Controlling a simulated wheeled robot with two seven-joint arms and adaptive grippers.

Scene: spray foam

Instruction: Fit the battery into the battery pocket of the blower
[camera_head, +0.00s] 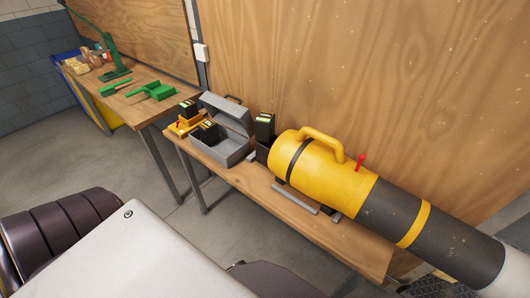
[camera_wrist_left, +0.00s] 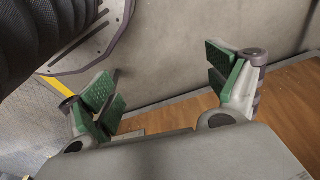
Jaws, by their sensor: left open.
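The yellow and black blower (camera_head: 310,160) lies along the wooden bench against the plywood wall, with a handle and a small red lever on top. A black battery (camera_head: 265,128) with a light-striped top stands upright at the blower's left end, above a dark holder; I cannot tell whether this is the battery pocket or how deep the battery sits. Another black battery (camera_head: 188,108) is at the yellow charger, and similar ones show in the toolbox. My left gripper (camera_wrist_left: 165,78) is open, its green pads wide apart with nothing between them. My right gripper is not in view.
An open grey toolbox (camera_head: 235,125) stands left of the blower, beside the yellow charger (camera_head: 180,128). A grey bar (camera_head: 295,200) lies at the bench's front edge. A second table (camera_head: 130,100) holds green tools. Grey floor is clear between.

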